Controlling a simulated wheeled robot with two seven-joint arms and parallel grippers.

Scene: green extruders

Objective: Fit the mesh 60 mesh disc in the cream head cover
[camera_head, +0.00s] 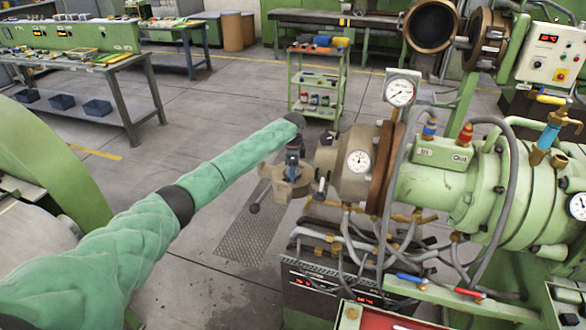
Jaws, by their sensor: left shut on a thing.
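My left arm in its green padded sleeve reaches in from the lower left. My left gripper (293,165) points down at its end, close to the cream head cover (277,186), which stands out to the left of the extruder's head (350,178). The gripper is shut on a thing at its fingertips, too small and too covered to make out. I cannot tell whether that thing touches the cover. No mesh disc shows clearly. My right gripper is not in view.
The green extruder barrel (440,180), with gauges, hoses and valves, fills the right side. A control box (325,290) stands below the head. A green shelf cart (318,80) stands behind. A workbench (90,75) stands at the left. The floor between is clear.

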